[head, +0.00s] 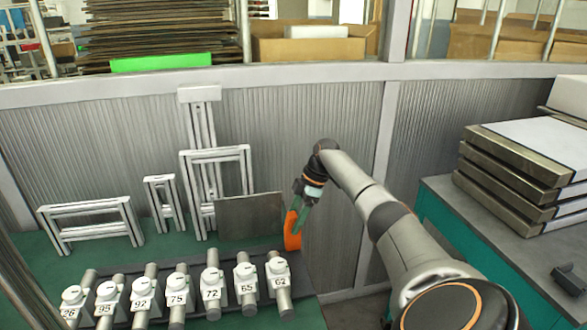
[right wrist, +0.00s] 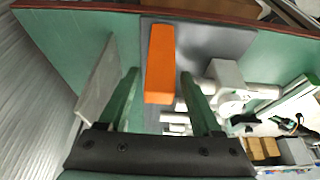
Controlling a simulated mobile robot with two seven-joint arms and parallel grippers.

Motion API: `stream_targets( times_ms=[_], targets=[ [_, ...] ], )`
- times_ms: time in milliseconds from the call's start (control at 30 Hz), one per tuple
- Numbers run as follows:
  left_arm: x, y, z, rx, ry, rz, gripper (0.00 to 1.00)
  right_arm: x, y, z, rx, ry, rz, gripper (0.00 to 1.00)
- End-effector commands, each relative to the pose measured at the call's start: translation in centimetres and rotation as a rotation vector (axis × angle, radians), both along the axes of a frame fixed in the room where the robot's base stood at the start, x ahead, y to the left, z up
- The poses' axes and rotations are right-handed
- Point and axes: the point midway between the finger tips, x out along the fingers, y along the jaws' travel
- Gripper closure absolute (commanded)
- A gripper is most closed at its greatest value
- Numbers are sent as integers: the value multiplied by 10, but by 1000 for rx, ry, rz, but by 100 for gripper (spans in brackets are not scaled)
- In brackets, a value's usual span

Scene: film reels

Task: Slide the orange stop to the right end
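The orange stop (head: 292,231) is an upright block at the right end of the dark tray (head: 312,285), just behind and right of the cylinder labelled 62 (head: 278,270). In the right wrist view the orange stop (right wrist: 160,62) lies between the two green fingers, with a gap on each side. My right gripper (head: 298,222) points down at the stop; its fingers partly overlap it in the head view. In the right wrist view the gripper (right wrist: 160,74) is open. Whether a finger touches the stop cannot be told. My left gripper is not in view.
A thin grey plate (head: 250,216) stands upright left of the stop. White frames (head: 90,221) lean at the ribbed wall. A teal bench (head: 440,225) with stacked slabs (head: 530,165) is at right.

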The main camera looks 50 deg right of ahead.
Motion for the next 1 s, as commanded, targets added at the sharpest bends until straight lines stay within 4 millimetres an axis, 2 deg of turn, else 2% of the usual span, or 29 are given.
stream_targets(
  times_ms=[300,433,800,1000],
  targets=[
    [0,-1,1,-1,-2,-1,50,1,1,1,1,-2,2,28],
    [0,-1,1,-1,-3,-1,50,-1,-2,11,0,-3,1,28],
    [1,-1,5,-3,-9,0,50,-20,-25,83,1,-5,-2,28],
    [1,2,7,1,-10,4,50,-28,-33,109,1,-3,1,28]
  ],
)
